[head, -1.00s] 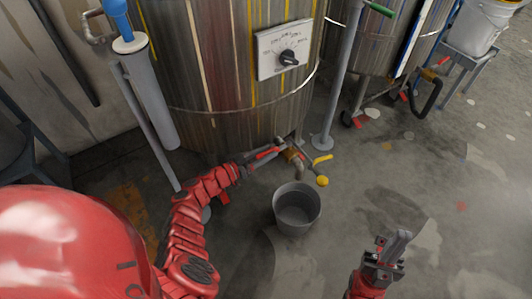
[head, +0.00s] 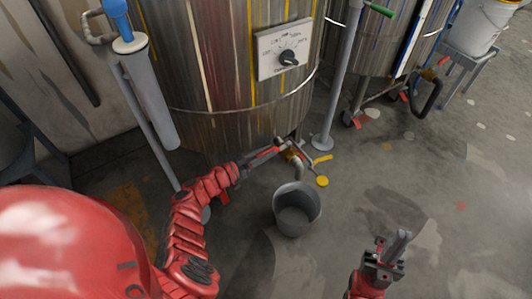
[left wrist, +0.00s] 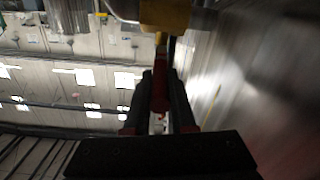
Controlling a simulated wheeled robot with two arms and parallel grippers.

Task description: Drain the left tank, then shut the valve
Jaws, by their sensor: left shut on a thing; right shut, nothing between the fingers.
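The left tank (head: 225,80) is a large paint-streaked metal drum with a dial plate (head: 285,50). At its foot a brass valve (head: 291,156) with a down-turned spout carries a red lever. My left gripper (head: 270,150) is shut on the red lever (head: 262,153). In the left wrist view the fingers (left wrist: 160,95) close around the red lever (left wrist: 161,85), below a yellow-brass fitting (left wrist: 165,15). A grey bucket (head: 279,214) stands under the spout; I cannot make out a stream or a level in it. My right gripper (head: 393,246) is shut and empty above the floor.
A yellow handle (head: 322,160) and a round yellow piece (head: 322,181) are right of the valve. A grey post (head: 335,90) stands between the tanks. A second tank (head: 375,45) and a white bucket on a stand (head: 478,25) are behind. The floor at right is open.

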